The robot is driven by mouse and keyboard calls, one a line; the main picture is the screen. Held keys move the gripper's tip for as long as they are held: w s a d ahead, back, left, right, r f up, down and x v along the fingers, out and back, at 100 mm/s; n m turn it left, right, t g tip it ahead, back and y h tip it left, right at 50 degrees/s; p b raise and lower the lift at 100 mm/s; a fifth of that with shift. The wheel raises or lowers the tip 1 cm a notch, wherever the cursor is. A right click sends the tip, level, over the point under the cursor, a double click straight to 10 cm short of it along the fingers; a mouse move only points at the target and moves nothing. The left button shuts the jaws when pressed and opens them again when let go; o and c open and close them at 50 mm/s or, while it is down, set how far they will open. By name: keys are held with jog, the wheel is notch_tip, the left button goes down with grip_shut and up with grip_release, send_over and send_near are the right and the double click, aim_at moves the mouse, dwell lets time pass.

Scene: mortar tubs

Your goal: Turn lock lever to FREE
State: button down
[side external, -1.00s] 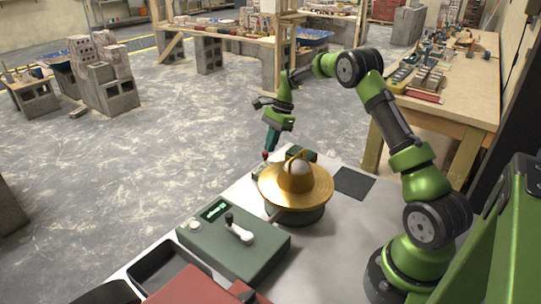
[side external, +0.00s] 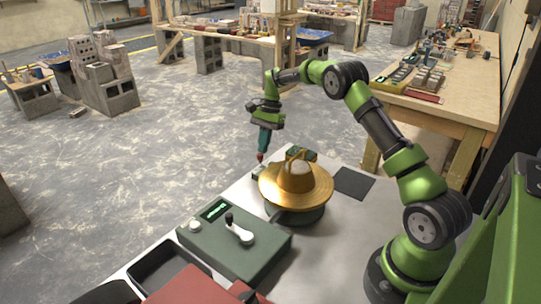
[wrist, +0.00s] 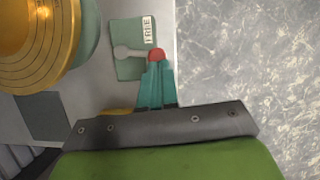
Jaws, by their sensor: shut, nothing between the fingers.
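The lock plate is a small green panel (wrist: 124,70) in the wrist view, near the worktop's edge. Its grey lever (wrist: 128,52) points right, towards a white label (wrist: 149,31) that seems to read FREE. A red ball (wrist: 156,55) sits at the lever's outer end, right at my fingertips; I cannot tell whether it is the lever's knob or touches it. My gripper (wrist: 155,66) has teal fingers, shut and empty. In the side view my gripper (side external: 262,150) points down left of the gold bowl, and the lock is too small to read.
A gold bowl-shaped part (side external: 296,181) on a green base stands close beside the lock. A green box with a black-knobbed lever (side external: 236,232), a dark tray (side external: 168,268) and a black mat (side external: 353,183) are on the worktop. Open floor lies beyond the edge.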

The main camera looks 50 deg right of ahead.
jog(key=shift+w+a+f+n+g, duration=0.15)
jog(key=shift+a+n+g, duration=0.2)
jog(key=shift+n, duration=0.45)
jog(key=shift+w+a+n+g, duration=0.2)
jog(key=shift+a+n+g, duration=0.4)
jog(key=shift+n, duration=0.8)
jog(key=shift+a+h, duration=0.3)
jog(key=shift+a, duration=0.15)
jog(key=shift+s, duration=0.1)
jog(key=shift+s+d, duration=0.4)
jog(key=shift+s, duration=0.2)
jog(key=shift+r, duration=0.25)
jog(key=v, duration=0.7)
jog(key=shift+d+r, duration=0.15)
